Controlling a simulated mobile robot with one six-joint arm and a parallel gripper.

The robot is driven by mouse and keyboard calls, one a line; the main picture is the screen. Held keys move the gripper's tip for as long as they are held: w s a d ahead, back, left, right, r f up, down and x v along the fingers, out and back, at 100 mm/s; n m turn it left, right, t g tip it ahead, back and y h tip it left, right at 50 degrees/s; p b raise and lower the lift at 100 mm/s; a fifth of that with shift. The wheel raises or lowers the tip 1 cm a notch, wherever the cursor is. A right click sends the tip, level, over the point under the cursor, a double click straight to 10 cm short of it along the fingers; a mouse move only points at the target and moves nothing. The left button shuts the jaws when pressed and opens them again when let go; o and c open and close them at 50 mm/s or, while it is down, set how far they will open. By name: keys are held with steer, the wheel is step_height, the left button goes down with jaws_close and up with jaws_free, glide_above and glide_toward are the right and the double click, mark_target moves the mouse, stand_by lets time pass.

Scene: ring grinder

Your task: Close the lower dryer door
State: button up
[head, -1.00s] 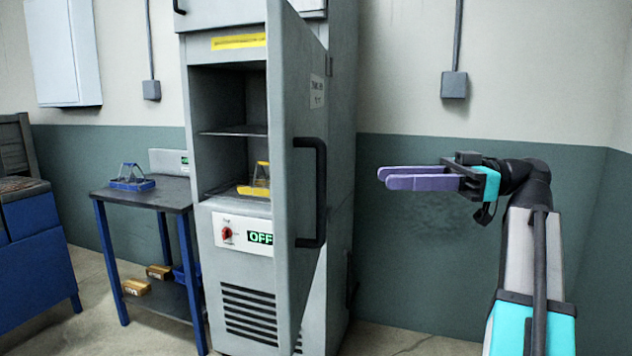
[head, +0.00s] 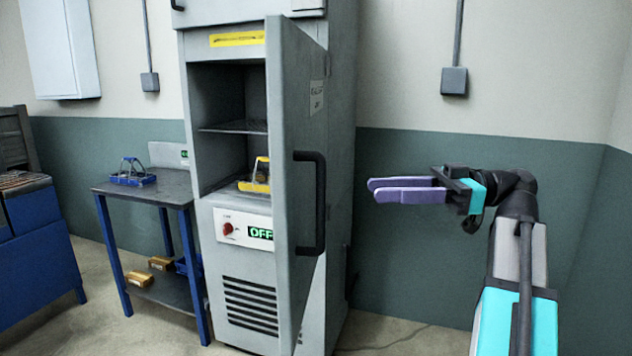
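The lower dryer door (head: 296,110) stands wide open, swung out toward me on the right side of the dryer cabinet. Its black bar handle (head: 321,203) faces right, toward my arm. Inside the open dryer compartment (head: 222,95) are shelves, with a yellow carrier (head: 258,178) on the lower one. The panel below the opening (head: 236,228) has a red knob and reads OFF. My gripper (head: 375,190) is to the right of the handle, apart from it, with its purple fingers pointing left. The fingers look close together, but the side-on angle hides the gap between them.
A dark-topped table (head: 172,189) with blue legs stands left of the dryer and holds a blue carrier (head: 133,175). Yellow boxes (head: 139,279) lie on its lower shelf. A blue bench (head: 38,255) is at far left.

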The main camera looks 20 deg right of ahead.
mark_target(321, 168)
steer(key=shift+a+r+p, duration=0.15)
steer(key=shift+a+p, duration=0.45)
steer(key=shift+p, duration=1)
steer(key=shift+x, duration=5.5)
jaws_close()
steer(key=shift+a, duration=0.15)
